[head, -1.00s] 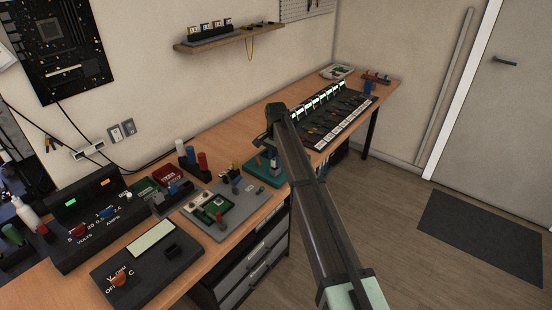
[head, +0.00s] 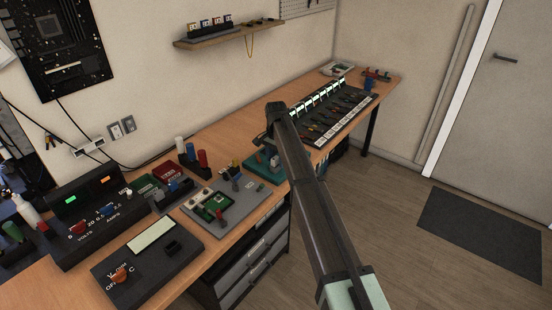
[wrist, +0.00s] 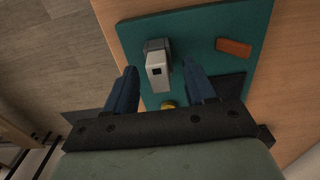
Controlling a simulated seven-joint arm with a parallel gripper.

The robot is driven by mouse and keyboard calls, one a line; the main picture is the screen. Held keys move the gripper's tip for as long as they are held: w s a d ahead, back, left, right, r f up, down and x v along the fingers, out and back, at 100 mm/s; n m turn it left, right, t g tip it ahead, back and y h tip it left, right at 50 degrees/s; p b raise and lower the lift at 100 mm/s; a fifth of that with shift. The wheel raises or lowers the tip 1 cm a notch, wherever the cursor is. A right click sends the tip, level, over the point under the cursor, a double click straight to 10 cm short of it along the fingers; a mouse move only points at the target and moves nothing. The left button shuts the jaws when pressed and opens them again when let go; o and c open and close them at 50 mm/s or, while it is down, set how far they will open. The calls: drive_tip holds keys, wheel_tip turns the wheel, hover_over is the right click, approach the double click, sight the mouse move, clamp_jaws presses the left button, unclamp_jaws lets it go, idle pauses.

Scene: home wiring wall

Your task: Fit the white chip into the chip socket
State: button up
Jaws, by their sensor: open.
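In the head view, my arm partly covers the teal mat (head: 256,170), and the fingers are hard to make out. The chip socket seems to be on the grey board with a green circuit panel (head: 214,207), left of the mat; its details are too small to tell.
A brown-orange block (wrist: 234,47) and a partly hidden yellow piece (wrist: 168,104) are also on the mat. A meter with an orange knob (head: 121,275) and a dark supply box (head: 95,222) stand at left. A rack with several slots (head: 335,112) stands at far right.

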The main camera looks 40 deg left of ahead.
sight(276, 157)
drive_tip(key=shift+r, duration=0.15)
wheel_tip(276, 157, up, 14)
drive_tip(key=shift+f, duration=0.25)
idle(0.7)
